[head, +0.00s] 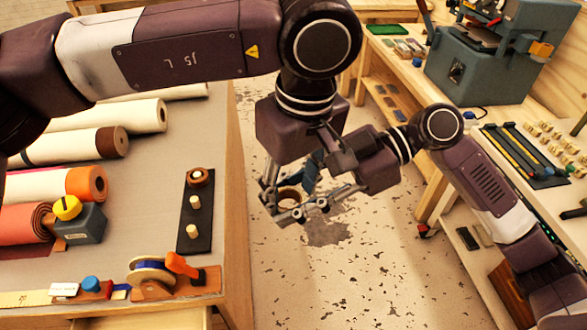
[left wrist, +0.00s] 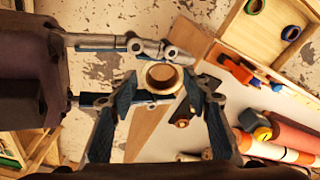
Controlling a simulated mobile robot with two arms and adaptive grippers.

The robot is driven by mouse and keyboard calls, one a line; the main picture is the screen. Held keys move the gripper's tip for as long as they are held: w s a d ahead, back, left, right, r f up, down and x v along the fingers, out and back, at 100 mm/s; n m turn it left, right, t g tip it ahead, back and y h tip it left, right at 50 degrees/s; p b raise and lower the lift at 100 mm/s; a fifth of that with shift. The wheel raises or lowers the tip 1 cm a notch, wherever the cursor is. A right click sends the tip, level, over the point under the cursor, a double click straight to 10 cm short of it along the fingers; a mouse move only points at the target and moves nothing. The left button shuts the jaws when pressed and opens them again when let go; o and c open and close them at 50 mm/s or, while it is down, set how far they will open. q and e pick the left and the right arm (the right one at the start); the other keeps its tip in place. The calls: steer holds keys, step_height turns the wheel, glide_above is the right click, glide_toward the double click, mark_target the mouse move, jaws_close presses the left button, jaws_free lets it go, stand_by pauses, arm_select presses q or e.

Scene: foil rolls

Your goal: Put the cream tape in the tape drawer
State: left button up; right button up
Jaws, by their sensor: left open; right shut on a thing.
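The cream tape (head: 289,196), a small ring with a brown inside, is held in the air over the gap between the two benches. It also shows in the left wrist view (left wrist: 163,77). My right gripper (head: 302,207) comes in from the right and is shut on it. My left gripper (left wrist: 163,92) is open, its blue-padded fingers on either side of the tape; I cannot tell whether they touch it. A wooden drawer (left wrist: 232,38) in the upper right of the left wrist view holds a few tape rings (left wrist: 257,6).
The left bench (head: 140,215) carries large rolls (head: 110,117), a black peg strip (head: 197,215) and a tape dispenser (head: 165,275). The right bench holds a grey-green machine (head: 490,75) and small tools. The speckled floor (head: 330,270) between them is mostly clear.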

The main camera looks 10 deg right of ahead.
arm_select(q)
steer(key=shift+w+f, duration=0.1)
steer(key=shift+f, duration=0.45)
steer(key=c, duration=0.7)
steer(key=shift+c, duration=0.4)
arm_select(e)
steer(key=o, duration=1.2)
